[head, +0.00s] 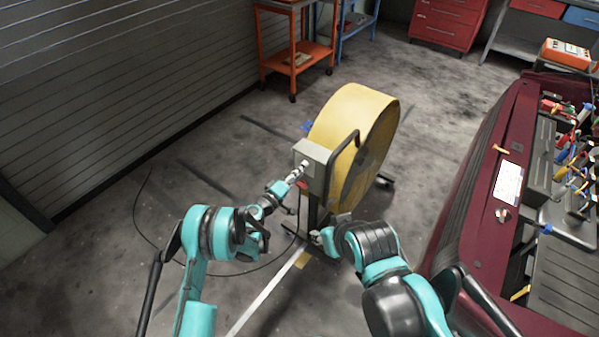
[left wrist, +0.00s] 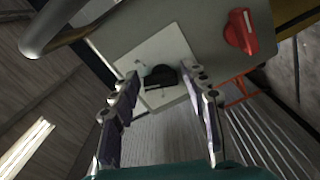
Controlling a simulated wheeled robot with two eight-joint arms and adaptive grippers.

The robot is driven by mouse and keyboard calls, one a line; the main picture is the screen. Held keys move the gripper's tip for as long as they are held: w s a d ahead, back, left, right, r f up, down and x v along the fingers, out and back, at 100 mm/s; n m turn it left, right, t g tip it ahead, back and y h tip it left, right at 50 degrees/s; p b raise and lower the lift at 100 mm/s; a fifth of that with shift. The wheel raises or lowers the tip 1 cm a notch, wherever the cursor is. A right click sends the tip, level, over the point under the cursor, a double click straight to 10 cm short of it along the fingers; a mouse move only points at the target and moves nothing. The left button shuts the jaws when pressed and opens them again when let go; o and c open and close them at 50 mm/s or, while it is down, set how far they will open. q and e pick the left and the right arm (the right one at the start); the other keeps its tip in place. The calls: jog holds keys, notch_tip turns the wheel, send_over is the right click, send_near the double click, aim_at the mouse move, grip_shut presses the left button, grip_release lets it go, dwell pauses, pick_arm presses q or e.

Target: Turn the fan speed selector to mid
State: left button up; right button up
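The yellow drum fan (head: 345,115) stands on the floor with a grey control box (head: 316,151) on its near side. In the left wrist view, a black knob (left wrist: 161,77) sits on a white plate (left wrist: 176,43) on the box. A red knob (left wrist: 240,31) is on the box to the right. No position markings are readable. My left gripper (head: 299,171) is at the box face; in the left wrist view its fingers (left wrist: 164,82) are spread on either side of the black knob, with gaps visible. My right gripper (head: 322,239) is low near the fan stand, its fingers too small to judge.
A curved grey handle bar (left wrist: 62,28) crosses the upper left of the left wrist view. A dark red car (head: 480,190) with a tool tray (head: 565,275) stands at right. An orange cart (head: 296,55) is behind. A cable lies on the floor, left of the fan.

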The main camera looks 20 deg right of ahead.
pick_arm(q)
jog(key=shift+a, duration=0.1)
jog(key=v, duration=0.7)
jog(key=shift+s, duration=0.15)
jog(key=shift+a+r, duration=0.1)
dwell(0.4)
jog(key=s+a+r+m+g+y, duration=0.1)
jog(key=s+a+r+m+y, duration=0.2)
jog(key=a+r, duration=0.45)
jog(key=s+a+r+g+y, duration=0.1)
jog(key=s+a+r+y, duration=0.3)
jog(key=r, duration=0.7)
jog(key=s+a+g+y, duration=0.1)
jog(key=s+a+y, duration=0.6)
jog(key=s+a, duration=1.4)
jog(key=s, duration=0.4)
jog(key=shift+f+m+g, duration=0.15)
jog(key=shift+m+g, duration=0.15)
jog(key=shift+g, duration=0.1)
